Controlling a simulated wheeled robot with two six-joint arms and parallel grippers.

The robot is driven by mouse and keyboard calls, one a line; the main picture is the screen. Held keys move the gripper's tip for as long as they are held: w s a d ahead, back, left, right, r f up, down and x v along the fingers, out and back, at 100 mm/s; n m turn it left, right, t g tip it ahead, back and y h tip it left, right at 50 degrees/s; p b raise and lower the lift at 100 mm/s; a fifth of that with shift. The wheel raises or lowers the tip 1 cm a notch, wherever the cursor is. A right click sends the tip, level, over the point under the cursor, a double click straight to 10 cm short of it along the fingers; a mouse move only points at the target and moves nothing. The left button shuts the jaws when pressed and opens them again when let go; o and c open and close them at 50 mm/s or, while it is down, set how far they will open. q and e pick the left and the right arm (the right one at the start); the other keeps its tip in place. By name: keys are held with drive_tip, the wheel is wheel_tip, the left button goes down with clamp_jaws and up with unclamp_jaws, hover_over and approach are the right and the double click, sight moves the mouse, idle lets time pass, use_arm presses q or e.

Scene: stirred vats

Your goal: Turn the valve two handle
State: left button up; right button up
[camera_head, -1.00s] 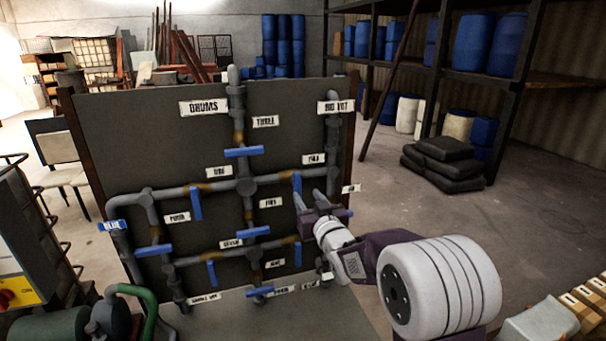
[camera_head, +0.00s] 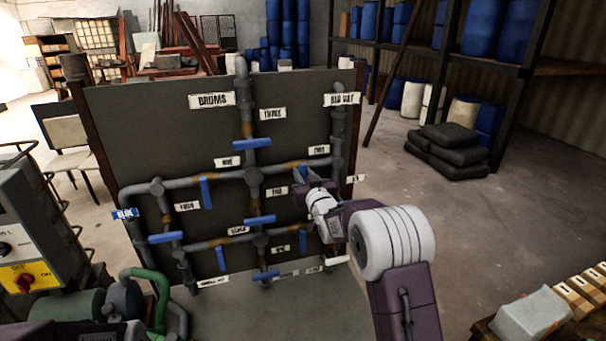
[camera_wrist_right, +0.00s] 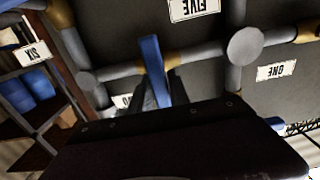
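The valve two handle (camera_head: 299,175) is a blue lever on the upper right horizontal pipe of the pipe board, near the label at its upper right (camera_head: 322,149). My right gripper (camera_head: 303,184) is at this handle and partly covers it in the head view. In the right wrist view, the blue handle (camera_wrist_right: 151,58) runs down between the two dark fingers (camera_wrist_right: 162,93). The fingers lie close on both its sides and look shut on it. The handle's lower part and most of its label are hidden there. My left gripper is not in view.
Other blue handles sit close by: the one below THREE (camera_head: 252,144), the one at left (camera_head: 206,192) and the one low centre (camera_head: 259,220). A control box (camera_head: 30,250) and green pump stand left. Boxes (camera_head: 580,290) are at lower right.

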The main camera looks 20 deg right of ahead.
clamp_jaws()
drive_tip(key=shift+f+n+b, duration=0.15)
drive_tip(key=shift+n+b, duration=0.25)
drive_tip(key=shift+b, duration=0.4)
drive_tip(key=shift+a+f+n+b, duration=0.25)
drive_tip(key=shift+n+b, duration=2.6)
drive_tip(key=shift+b, duration=0.3)
drive_tip(key=shift+a+f+n+b, duration=0.2)
drive_tip(key=shift+a+n+b, duration=0.05)
drive_tip(key=shift+n+b, duration=2.8)
drive_tip(key=shift+a+f+n+b, duration=0.25)
drive_tip(key=shift+n+b, duration=2.45)
drive_tip(key=shift+b, duration=0.6)
drive_tip(key=shift+o, duration=1.6)
unclamp_jaws()
drive_tip(key=o, duration=0.3)
drive_tip(key=shift+s, duration=0.1)
